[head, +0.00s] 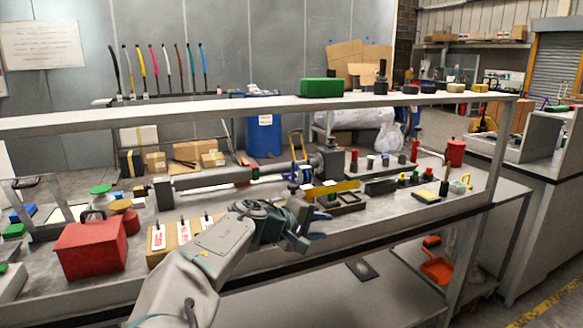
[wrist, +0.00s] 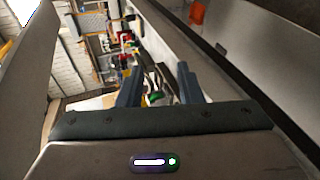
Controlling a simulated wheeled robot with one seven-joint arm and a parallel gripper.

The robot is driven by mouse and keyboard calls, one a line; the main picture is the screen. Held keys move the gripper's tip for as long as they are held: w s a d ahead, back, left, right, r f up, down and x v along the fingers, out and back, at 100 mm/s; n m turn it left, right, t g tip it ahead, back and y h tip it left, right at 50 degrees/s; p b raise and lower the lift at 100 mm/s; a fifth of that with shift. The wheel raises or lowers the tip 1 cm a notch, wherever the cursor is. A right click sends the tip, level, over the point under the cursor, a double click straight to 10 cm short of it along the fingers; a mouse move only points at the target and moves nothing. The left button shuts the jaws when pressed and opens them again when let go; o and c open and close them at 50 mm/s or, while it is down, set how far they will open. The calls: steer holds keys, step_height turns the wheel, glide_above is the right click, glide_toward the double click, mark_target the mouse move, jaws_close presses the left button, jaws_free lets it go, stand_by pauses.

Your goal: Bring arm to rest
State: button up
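My gripper (head: 312,240) is at the end of my arm, which reaches in from the bottom of the head view. It is over the front part of the grey workbench (head: 245,262). In the wrist view my gripper (wrist: 158,85) shows two dark fingers standing well apart with nothing held between them. Beyond the fingers, small items on the bench show at a distance, tilted in the picture.
A red box (head: 90,250) and a cardboard box (head: 170,240) stand left of my arm. A long grey machine (head: 212,180) lies behind it. A shelf (head: 240,104) runs above the bench. An orange dustpan (head: 437,268) is on the lower level. The bench's front edge is close below my gripper.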

steer(key=s+d+f+m+g+y+p, duration=0.3)
steer(key=s+d+f+m+g+y, duration=0.25)
steer(key=s+d+f, duration=0.55)
steer(key=s+a+r+m+y+p, duration=0.1)
steer(key=s+r, duration=0.3)
steer(key=s, duration=0.6)
steer(key=s+a+r+m+y+p, duration=0.1)
steer(key=s+r+y, duration=0.3)
steer(key=s, duration=0.6)
steer(key=shift+a+r+p, duration=0.3)
steer(key=shift+a+p, duration=0.05)
steer(key=shift+p, duration=0.35)
steer(key=shift+a+y, duration=0.1)
steer(key=shift+y, duration=0.15)
